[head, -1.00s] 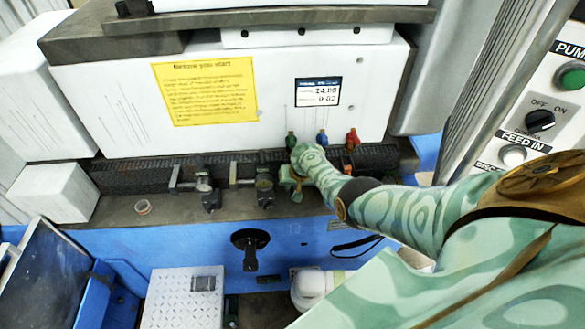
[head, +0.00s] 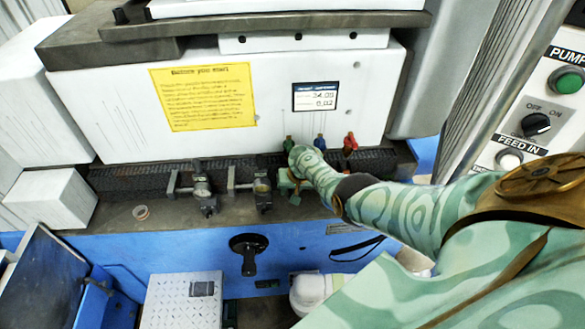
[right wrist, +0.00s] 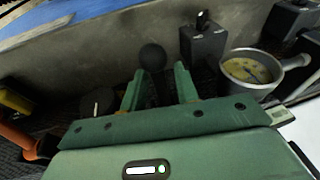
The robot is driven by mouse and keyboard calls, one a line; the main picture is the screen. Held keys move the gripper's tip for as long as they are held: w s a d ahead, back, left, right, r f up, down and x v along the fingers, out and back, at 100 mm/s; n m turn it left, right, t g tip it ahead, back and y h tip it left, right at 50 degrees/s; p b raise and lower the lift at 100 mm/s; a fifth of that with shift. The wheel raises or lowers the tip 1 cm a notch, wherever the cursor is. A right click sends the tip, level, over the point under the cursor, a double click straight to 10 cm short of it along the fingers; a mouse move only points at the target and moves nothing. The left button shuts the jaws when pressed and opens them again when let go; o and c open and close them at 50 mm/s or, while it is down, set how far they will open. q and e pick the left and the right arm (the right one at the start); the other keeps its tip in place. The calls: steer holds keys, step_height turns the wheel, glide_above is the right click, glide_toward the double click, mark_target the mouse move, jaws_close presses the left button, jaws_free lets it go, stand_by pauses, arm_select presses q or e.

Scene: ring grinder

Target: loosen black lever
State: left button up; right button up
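A black ball knob (right wrist: 152,57) on a dark stem shows in the right wrist view, probably the black lever. It stands between the two green fingertips of my right gripper (right wrist: 159,80). The fingers are apart, with a visible gap beside the stem; contact is not clear. In the head view my right gripper (head: 291,183) is low over the grey ledge, to the right of two gauge fittings, and hides the knob there. A larger black handle (head: 249,254) is on the blue front panel, apart from my gripper. My left gripper is not in view.
Gauge fittings (head: 203,188) (head: 262,187) stand left of my gripper. Green (head: 288,143), blue (head: 320,141) and red (head: 350,143) valves stand behind it. A round gauge or cup (right wrist: 250,72) and black block (right wrist: 203,42) sit close by.

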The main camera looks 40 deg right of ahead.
steer(key=p+v, duration=0.8)
steer(key=v, duration=0.8)
steer(key=s+a+f+n+g+b, duration=0.15)
steer(key=s+f+b, duration=0.45)
steer(key=f, duration=0.7)
steer(key=s+a+f+n+h+b, duration=0.1)
steer(key=s+a+f+b, duration=0.35)
steer(key=f, duration=0.85)
steer(key=s+a+f+n+b, duration=0.1)
steer(key=s+f+n+b, duration=0.1)
steer(key=s+f+b, duration=0.85)
steer(key=s+a+f+n+b, duration=0.1)
steer(key=s+a+f+b, duration=0.1)
steer(key=s+f, duration=0.5)
steer(key=s+a+f+n+g+b, duration=0.1)
steer(key=s+f+b, duration=0.3)
steer(key=s+f, duration=0.4)
steer(key=s+a+f+n+b, duration=0.3)
steer(key=s+f, duration=0.5)
steer(key=s, duration=0.1)
steer(key=shift+b, duration=0.4)
steer(key=shift+s+a+f, duration=0.1)
steer(key=shift+f, duration=0.05)
